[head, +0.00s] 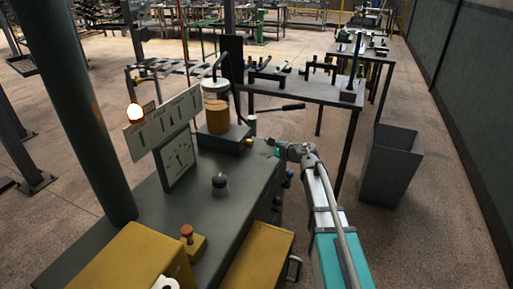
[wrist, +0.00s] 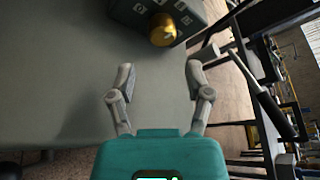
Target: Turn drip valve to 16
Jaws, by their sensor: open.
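A brass-yellow knob (head: 249,142), which looks like the drip valve, sticks out from the front of a dark grey block (head: 228,138) under an amber-filled jar (head: 217,119). The wrist view shows the knob (wrist: 163,30) at top centre, with small pale marks on the block (wrist: 150,8) around it. Any number on these marks is too small to read. My gripper (head: 272,148) is just right of the knob in the head view. In the wrist view my gripper (wrist: 160,76) is open and empty, its fingers pointing at the knob and apart from it.
A table with tools (head: 310,91) stands behind. A grey bin (head: 390,165) stands on the floor at right.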

